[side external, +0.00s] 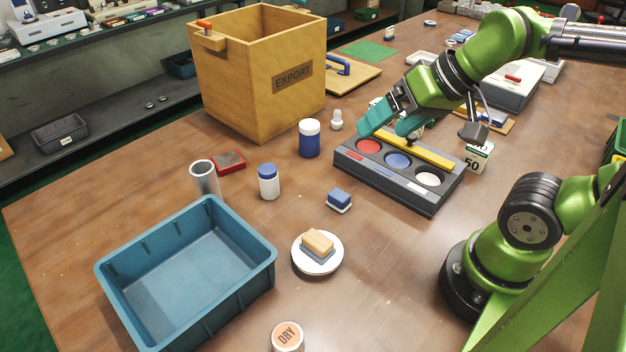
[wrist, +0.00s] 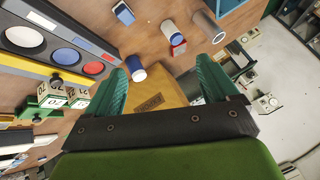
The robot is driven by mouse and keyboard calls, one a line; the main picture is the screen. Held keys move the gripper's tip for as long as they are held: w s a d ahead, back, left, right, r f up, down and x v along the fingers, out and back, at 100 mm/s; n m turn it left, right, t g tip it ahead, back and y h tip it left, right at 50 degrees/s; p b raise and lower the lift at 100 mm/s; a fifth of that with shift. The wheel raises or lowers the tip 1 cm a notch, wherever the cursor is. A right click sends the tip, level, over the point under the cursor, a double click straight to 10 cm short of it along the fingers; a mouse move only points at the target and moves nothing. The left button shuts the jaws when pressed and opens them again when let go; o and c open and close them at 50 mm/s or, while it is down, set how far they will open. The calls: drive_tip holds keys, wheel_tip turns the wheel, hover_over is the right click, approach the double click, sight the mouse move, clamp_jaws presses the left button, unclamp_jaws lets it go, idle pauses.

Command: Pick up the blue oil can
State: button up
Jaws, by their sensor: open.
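A blue can with a white top (side external: 309,138) stands upright on the table in front of the wooden crate; I take it as the oil can. My gripper (side external: 390,127) is open, with teal fingers, over the far left part of the grey tray with coloured discs. It is to the right of the can and apart from it. In the wrist view nothing is held between the fingers of my gripper (wrist: 161,64).
The wooden EXPORT crate (side external: 238,85) rises behind the can. The grey disc tray (side external: 385,190) lies to its right. A white bottle with a blue cap (side external: 269,183), a metal tube (side external: 205,180) and a blue bin (side external: 110,285) stand toward the left. A small white bottle (side external: 337,121) is close by.

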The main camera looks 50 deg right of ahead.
drive_tip(key=w+f+g, duration=0.2)
drive_tip(key=w, duration=0.2)
drive_tip(key=g+h, duration=0.1)
drive_tip(key=h, duration=0.2)
approach(311, 123)
drive_tip(key=x, duration=0.8)
drive_tip(key=shift+s+a, duration=0.1)
drive_tip(key=x, duration=0.5)
drive_tip(key=shift+s+a+f, duration=0.1)
drive_tip(key=shift+a+f, duration=0.05)
drive_tip(key=c, duration=1.2)
